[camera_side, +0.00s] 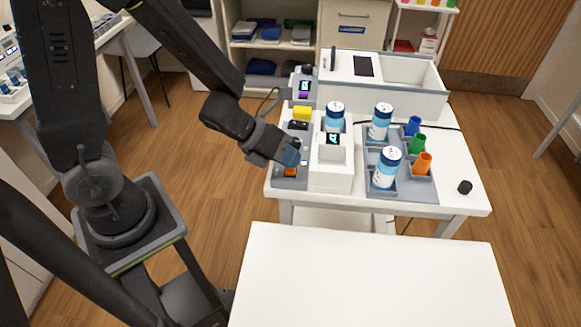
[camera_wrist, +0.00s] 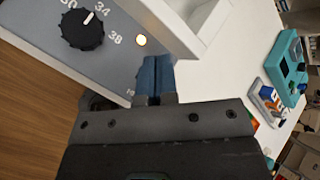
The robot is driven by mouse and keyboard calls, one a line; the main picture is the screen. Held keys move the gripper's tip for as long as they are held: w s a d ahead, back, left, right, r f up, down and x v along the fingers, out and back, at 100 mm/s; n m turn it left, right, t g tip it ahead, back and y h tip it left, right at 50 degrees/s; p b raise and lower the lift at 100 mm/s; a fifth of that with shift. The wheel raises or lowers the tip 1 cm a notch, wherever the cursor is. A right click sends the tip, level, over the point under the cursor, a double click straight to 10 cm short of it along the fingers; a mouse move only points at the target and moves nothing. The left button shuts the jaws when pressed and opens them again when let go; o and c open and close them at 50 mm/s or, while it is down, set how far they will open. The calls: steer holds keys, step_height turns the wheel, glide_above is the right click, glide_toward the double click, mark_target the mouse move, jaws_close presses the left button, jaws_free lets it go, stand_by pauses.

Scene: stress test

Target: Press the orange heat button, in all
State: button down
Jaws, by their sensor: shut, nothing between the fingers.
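The orange heat button (camera_side: 291,172) shows in the side view near the front of the grey panel, just below my fingertips. I cannot tell whether they touch it. My gripper (camera_side: 291,155) is shut and empty, pointing down to the right at the panel. In the wrist view its blue fingertips (camera_wrist: 157,64) are together over the panel's edge by a white wall. The orange button cannot be made out there and may be hidden by the fingers.
A black dial (camera_wrist: 82,29) with numbers is left of the lamp. A white block with a small display (camera_side: 333,139) stands right of the panel. A grey tray (camera_side: 405,188) holds blue-capped bottles and coloured cups.

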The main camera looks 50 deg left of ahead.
steer(key=shift+r, duration=0.55)
steer(key=shift+r, duration=2.55)
